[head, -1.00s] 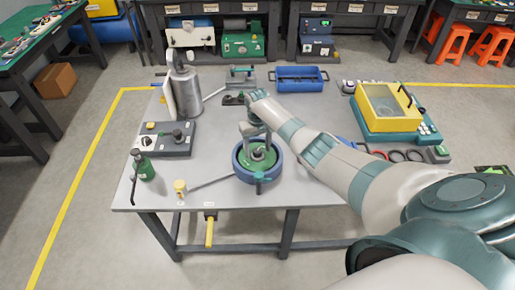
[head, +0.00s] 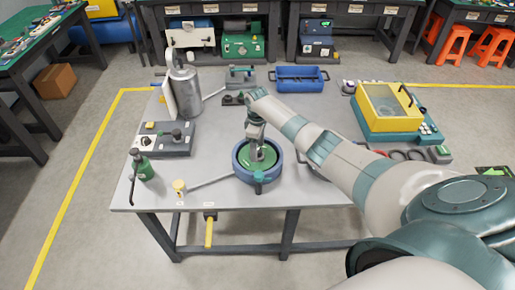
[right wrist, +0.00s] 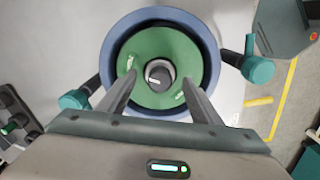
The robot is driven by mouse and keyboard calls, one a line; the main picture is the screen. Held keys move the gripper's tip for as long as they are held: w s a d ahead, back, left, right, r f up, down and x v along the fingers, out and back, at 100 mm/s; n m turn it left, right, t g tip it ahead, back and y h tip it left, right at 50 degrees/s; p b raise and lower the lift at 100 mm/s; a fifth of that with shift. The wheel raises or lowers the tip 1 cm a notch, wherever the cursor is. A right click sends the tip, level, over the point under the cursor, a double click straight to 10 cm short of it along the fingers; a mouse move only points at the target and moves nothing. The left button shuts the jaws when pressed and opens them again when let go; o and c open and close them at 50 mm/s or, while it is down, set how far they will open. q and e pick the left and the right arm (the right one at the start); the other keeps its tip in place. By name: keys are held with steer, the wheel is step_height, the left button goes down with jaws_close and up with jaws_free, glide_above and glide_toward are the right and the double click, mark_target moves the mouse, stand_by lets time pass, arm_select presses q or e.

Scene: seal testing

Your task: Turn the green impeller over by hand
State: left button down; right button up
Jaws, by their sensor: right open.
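The green impeller (head: 268,163) is a round disc lying inside a blue ring-shaped housing (head: 242,172) at the front middle of the table. In the right wrist view the impeller (right wrist: 150,93) shows from above, with a grey hub and dark centre (right wrist: 160,73) in its middle. My right gripper (head: 257,152) points down over the impeller. Its fingers are open, one on either side of the hub in the right wrist view (right wrist: 160,84). I cannot tell whether they touch the disc. In the head view the fingers partly hide the hub. My left gripper is not in view.
Pipes with teal fittings (right wrist: 258,70) stick out from the housing. A green bottle (head: 144,168), a grey control box (head: 165,139) and a metal cylinder (head: 186,92) stand to the left. A yellow-lidded case (head: 388,106) stands right, a blue tray (head: 302,86) behind.

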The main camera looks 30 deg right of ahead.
steer(key=c, duration=1.3)
steer(key=shift+r+m+p, duration=0.1)
steer(key=shift+m+p, duration=0.35)
steer(key=shift+m, duration=1.75)
steer(key=o, duration=1.3)
